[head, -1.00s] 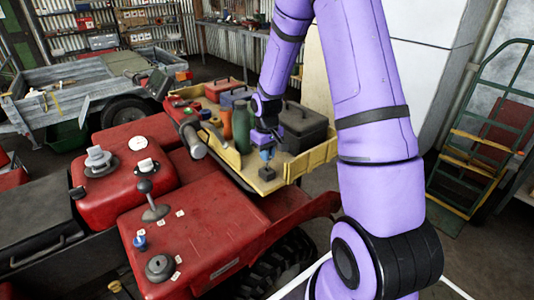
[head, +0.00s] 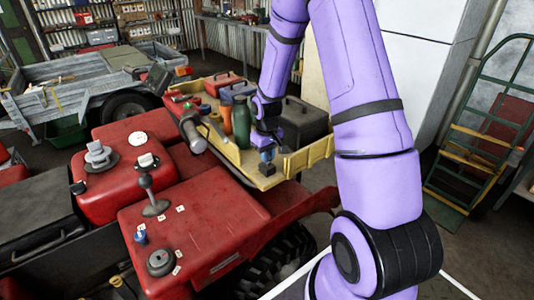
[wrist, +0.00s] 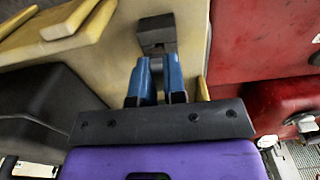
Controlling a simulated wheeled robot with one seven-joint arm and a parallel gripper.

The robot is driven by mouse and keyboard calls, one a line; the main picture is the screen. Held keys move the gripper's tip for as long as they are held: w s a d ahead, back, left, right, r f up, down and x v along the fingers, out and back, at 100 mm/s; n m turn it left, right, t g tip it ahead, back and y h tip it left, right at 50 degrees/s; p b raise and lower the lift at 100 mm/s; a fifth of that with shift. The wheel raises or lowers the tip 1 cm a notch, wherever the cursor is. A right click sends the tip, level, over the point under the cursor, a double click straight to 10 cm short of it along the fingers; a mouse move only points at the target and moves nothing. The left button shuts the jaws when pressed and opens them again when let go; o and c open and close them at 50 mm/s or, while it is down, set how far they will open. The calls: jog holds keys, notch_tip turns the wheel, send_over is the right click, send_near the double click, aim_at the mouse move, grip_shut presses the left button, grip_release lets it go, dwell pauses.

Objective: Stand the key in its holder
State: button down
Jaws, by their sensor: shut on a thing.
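My gripper (head: 267,156) is low over the front end of the tan tray, with its blue fingers pointing down. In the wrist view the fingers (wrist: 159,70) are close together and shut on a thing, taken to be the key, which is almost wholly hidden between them. A small dark block, apparently the key holder (head: 267,169), stands on the tray right under the fingertips. It also shows in the wrist view (wrist: 156,28), just beyond the fingertips. I cannot tell whether the key touches it or is inside it.
The tan tray (head: 247,170) also carries a green bottle (head: 241,122), an orange container (head: 226,119), a dark toolbox (head: 302,122) and a red box (head: 222,85). The red quad body (head: 190,225) lies in front and left. A hand truck (head: 478,140) stands at right.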

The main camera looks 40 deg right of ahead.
jog(key=shift+f, duration=0.35)
jog(key=c, duration=1.1)
grip_release()
jog(key=shift+r, duration=0.1)
